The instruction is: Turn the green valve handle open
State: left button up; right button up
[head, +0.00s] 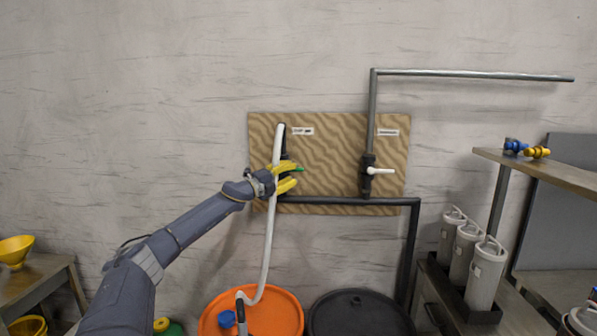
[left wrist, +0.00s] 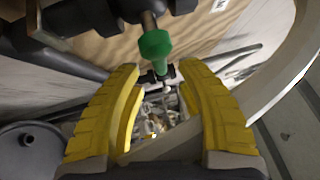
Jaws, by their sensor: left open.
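The green valve handle (left wrist: 155,46) shows in the left wrist view just beyond my left gripper's fingertips, centred between them. In the head view a small green bit of the handle (head: 299,170) shows at the yellow fingers on the wooden board. My left gripper (head: 298,176) has yellow fingers, spread open on either side of the handle's line; it also shows in the left wrist view (left wrist: 157,75). Nothing is between its fingers. Whether a finger touches the handle I cannot tell. The valve body is mostly hidden behind the gripper. My right gripper is not in view.
A white-handled valve (head: 379,171) is on the pipe to the right. A pale hose (head: 268,240) hangs close by my left wrist. An orange drum (head: 275,310) and a black drum (head: 358,315) stand below. A shelf (head: 540,168) with blue and yellow fittings is at right.

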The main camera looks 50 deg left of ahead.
aim_at(296, 170)
pick_arm(q)
jog(key=shift+w+d+r, duration=0.1)
jog(key=shift+w+r, duration=0.05)
jog(key=shift+w, duration=0.8)
jog(key=shift+w+r, duration=0.15)
jog(key=shift+w, duration=0.75)
grip_shut()
